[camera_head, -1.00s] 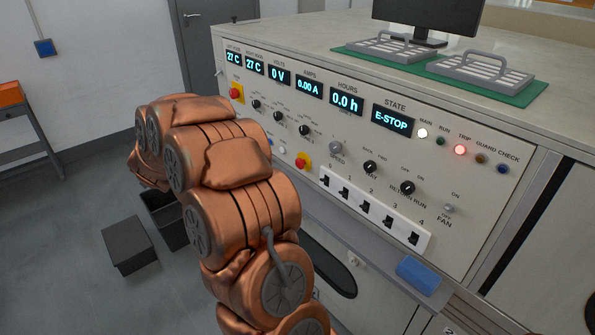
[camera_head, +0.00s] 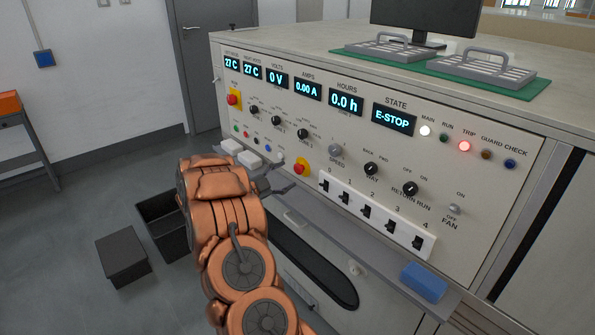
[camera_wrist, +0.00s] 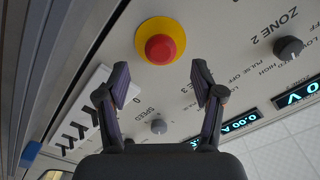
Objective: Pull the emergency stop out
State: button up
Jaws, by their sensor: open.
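A red mushroom button on a yellow base (camera_head: 301,168) sits low on the panel. It also shows in the wrist view (camera_wrist: 160,48), just beyond and between my fingertips. A second red button on a yellow plate (camera_head: 233,98) is at the panel's upper left; I cannot tell from labels which is the emergency stop. The state display (camera_head: 393,118) reads E-STOP. My gripper (camera_head: 281,176) is open and empty, left of the low button in the head view. In the wrist view my gripper (camera_wrist: 161,72) has its fingers spread wider than the red cap, apparently not touching it.
Near the low button are the speed knob (camera_head: 336,150) and a white strip of black switches (camera_head: 376,216). A ledge runs below the panel, with a blue block (camera_head: 423,281) on it. White blocks (camera_head: 240,152) lie at its left end. Dark bins stand on the floor.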

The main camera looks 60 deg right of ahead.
aim_at(297, 170)
jog(key=shift+x, duration=3)
jog(key=shift+c, duration=0.2)
grip_shut()
